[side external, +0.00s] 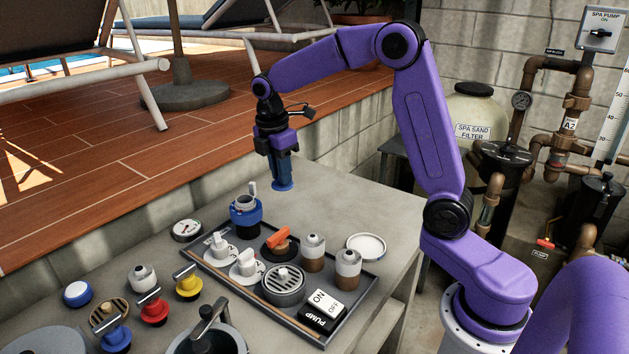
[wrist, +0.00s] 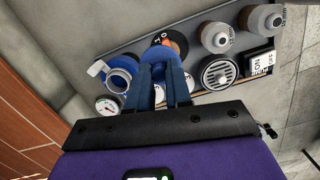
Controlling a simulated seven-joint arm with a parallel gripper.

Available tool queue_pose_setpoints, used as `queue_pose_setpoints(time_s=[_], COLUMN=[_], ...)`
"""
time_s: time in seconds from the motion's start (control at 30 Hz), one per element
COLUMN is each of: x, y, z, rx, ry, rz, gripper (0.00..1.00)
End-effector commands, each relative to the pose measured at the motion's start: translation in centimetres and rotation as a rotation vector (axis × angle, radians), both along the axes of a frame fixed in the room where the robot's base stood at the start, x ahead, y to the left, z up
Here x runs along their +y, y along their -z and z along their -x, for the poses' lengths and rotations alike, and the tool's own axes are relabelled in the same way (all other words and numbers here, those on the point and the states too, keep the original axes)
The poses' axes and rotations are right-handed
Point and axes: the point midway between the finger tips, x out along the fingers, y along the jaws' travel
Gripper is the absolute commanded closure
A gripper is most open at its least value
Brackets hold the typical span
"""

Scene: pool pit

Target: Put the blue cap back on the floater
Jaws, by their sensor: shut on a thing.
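My gripper (side external: 282,178) is shut on the blue cap (side external: 283,188), a round blue disc just below the fingertips. It holds the cap in the air, up and to the right of the floater in the side view. The floater (side external: 245,216) stands upright at the tray's far left corner, with a blue collar and a grey-white top. In the wrist view the cap (wrist: 154,52) shows beyond the fingers (wrist: 161,70), partly hidden by them. The floater (wrist: 121,72) is left of the cap there, apart from it.
A gauge (side external: 187,230) and several coloured-base valves stand left.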

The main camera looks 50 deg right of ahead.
Motion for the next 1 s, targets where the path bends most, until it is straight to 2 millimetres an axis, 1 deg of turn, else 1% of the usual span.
queue_pose_setpoints(time_s=[0.03, 0.2, 0.3, 0.43, 0.63, 0.77, 1.0], x=[0.4, 1.5, 2.0, 2.5, 2.8, 2.8, 2.9], y=[0.0, 0.0, 0.1, 0.2, 0.4, 0.8, 2.4], z=[-1.4, -5.3, -7.2, -9.1, -10.4, -10.5, -10.4], rx=[0.001, 0.001, 0.001, -0.001, -0.001, -0.001, 0.001], ry=[-0.001, 0.0, 0.0, 0.0, 0.0, 0.0, -0.001], rz=[0.0, -0.001, -0.002, -0.003, -0.004, -0.004, -0.003], gripper=[1.0, 1.0, 1.0, 1.0, 1.0, 1.0, 1.0])
